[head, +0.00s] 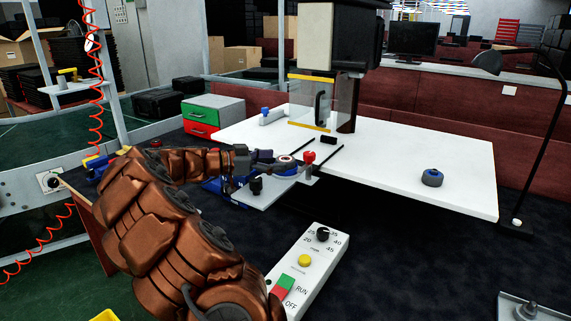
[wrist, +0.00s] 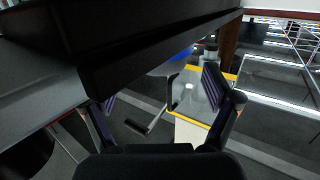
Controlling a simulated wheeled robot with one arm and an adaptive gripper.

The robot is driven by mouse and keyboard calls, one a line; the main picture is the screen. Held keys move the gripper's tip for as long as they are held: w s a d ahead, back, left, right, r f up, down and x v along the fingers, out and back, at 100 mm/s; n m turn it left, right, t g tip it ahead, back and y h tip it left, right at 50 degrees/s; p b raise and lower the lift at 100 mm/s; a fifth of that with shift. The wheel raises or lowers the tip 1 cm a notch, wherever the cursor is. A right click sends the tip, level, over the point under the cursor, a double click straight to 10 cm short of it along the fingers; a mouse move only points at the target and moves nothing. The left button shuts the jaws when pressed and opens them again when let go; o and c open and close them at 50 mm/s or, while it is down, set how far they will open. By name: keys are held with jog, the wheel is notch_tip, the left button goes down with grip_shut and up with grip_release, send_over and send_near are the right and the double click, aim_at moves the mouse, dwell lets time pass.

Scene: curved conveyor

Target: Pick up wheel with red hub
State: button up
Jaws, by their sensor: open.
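I cannot make out a wheel with a red hub in either view. A dark wheel with a blue hub (head: 432,177) lies flat on the right part of the white table (head: 390,155). A small red knob-like piece (head: 309,157) stands near the table's front left edge, just right of my gripper (head: 280,162). My gripper is partly hard to separate from the fixtures around it in the head view. In the wrist view my gripper (wrist: 160,100) has its two fingers wide apart, with nothing held between them.
A machine with a clear, yellow-edged guard (head: 322,100) stands at the back of the table. A control box (head: 310,270) with a dial and buttons is in front. A dark beam-like edge (wrist: 150,45) runs close above my fingers. A lamp (head: 545,130) stands right.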

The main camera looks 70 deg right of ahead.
jog(key=shift+x, duration=1.15)
jog(key=shift+c, duration=0.3)
jog(key=c, duration=1.2)
